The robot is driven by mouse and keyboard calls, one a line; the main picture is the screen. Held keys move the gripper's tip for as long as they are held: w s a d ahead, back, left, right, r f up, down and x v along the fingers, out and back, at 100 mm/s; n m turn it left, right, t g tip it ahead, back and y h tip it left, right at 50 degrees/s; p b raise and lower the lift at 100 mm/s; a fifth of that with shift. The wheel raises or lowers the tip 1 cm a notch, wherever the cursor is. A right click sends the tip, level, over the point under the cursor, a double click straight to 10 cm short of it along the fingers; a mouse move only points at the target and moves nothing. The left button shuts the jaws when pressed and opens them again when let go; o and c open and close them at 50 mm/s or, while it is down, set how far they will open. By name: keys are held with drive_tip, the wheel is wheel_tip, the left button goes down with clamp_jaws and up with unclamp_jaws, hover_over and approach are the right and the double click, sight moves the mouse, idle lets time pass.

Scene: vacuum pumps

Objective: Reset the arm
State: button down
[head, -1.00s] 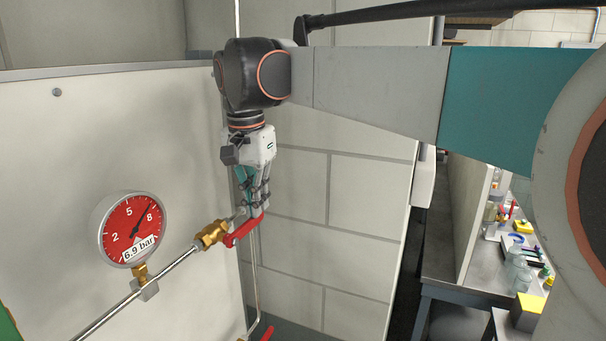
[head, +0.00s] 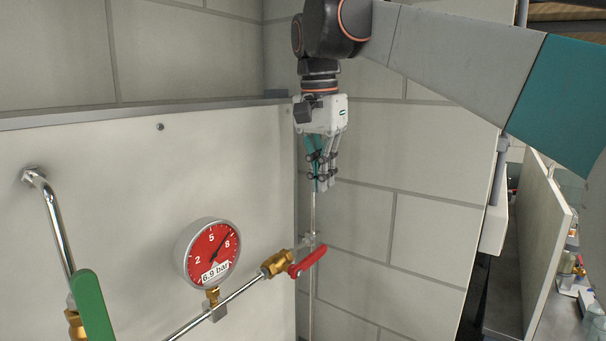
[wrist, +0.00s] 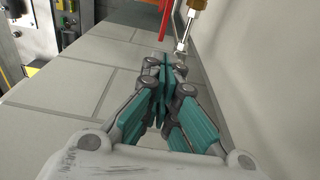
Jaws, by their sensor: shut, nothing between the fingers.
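My gripper (head: 321,184) hangs from my arm, pointing down, in the head view. Its teal-padded fingers are together with nothing between them. It is above the red valve handle (head: 308,261) and apart from it. In the wrist view my gripper (wrist: 163,62) shows its fingers closed, with the red handle (wrist: 164,18) beyond the tips. The handle sits at a brass valve (head: 277,264) on a thin metal pipe.
A red gauge (head: 211,254) reading 6.9 bar is on the pale panel (head: 110,190). A green handle (head: 92,307) is at lower left. A block wall (head: 400,140) stands behind my gripper. A cluttered bench (head: 570,310) is at far right.

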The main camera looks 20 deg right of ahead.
drive_tip(key=s+a+f+n+t, duration=0.15)
drive_tip(key=s+f+n, duration=0.35)
drive_tip(key=f, duration=0.5)
drive_tip(key=s+a+f+n+t+y, duration=0.1)
drive_tip(key=s+f+n+t, duration=0.15)
drive_tip(key=s+f, duration=0.6)
drive_tip(key=s+a+f+n+t, duration=0.1)
drive_tip(key=s+f+n+t, duration=0.3)
drive_tip(key=f, duration=0.7)
wheel_tip(320, 180, down, 35)
drive_tip(key=g+b, duration=0.1)
drive_tip(key=b, duration=3.5)
drive_tip(key=shift+s+d+m+g, duration=0.2)
drive_tip(key=shift+s+m+g, duration=0.05)
drive_tip(key=shift+m+g, duration=0.1)
